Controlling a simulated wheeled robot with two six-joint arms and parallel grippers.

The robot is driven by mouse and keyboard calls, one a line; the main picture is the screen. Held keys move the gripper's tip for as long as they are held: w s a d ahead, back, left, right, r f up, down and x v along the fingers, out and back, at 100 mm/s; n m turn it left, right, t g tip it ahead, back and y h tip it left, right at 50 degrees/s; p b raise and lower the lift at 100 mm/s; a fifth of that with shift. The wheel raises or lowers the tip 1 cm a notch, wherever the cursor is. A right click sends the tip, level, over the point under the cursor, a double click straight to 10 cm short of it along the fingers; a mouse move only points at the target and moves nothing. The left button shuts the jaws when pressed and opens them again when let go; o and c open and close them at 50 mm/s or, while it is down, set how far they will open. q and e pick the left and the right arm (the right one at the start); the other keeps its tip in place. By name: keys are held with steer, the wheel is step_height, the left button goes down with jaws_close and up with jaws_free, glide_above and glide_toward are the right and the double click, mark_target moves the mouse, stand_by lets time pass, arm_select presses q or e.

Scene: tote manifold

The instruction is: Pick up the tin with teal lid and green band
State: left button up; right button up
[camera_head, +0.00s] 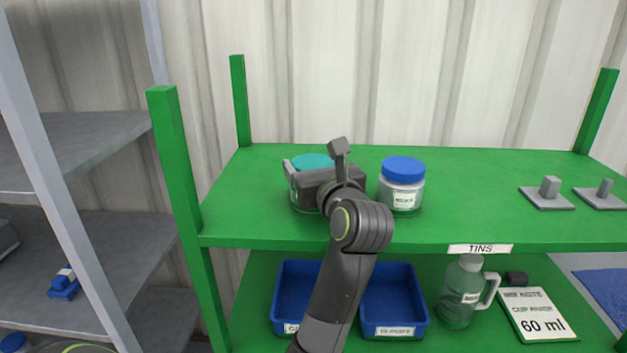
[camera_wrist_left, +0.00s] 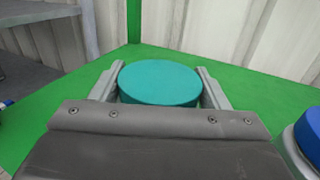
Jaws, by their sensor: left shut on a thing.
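The tin with the teal lid (camera_head: 313,160) stands on the green upper shelf, mostly hidden behind my left gripper in the head view. Its round teal lid (camera_wrist_left: 160,83) fills the middle of the left wrist view, between the two fingers. My left gripper (camera_head: 305,180) is shut on this tin, with a finger on each side, as the left wrist view (camera_wrist_left: 160,90) shows. The tin's band is hidden, and I cannot tell whether the tin is clear of the shelf. My right gripper is not in view.
A tin with a blue lid (camera_head: 403,187) stands close to the right of my gripper; its lid also shows in the left wrist view (camera_wrist_left: 310,135). Two grey pieces with upright knobs (camera_head: 547,195) lie at the shelf's right. Below are blue bins (camera_head: 395,300), a jug (camera_head: 461,290) and a sign (camera_head: 537,313). A green post (camera_head: 175,160) stands left.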

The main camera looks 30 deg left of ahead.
arm_select(q)
steer(key=shift+r+b, duration=0.6)
steer(key=shift+r, duration=0.9)
steer(key=shift+s+d+b, duration=0.1)
steer(key=shift+d+b, duration=0.2)
steer(key=b+v, duration=1.7)
steer(key=shift+s+r, duration=0.15)
steer(key=shift+r, duration=0.1)
steer(key=shift+d, duration=0.1)
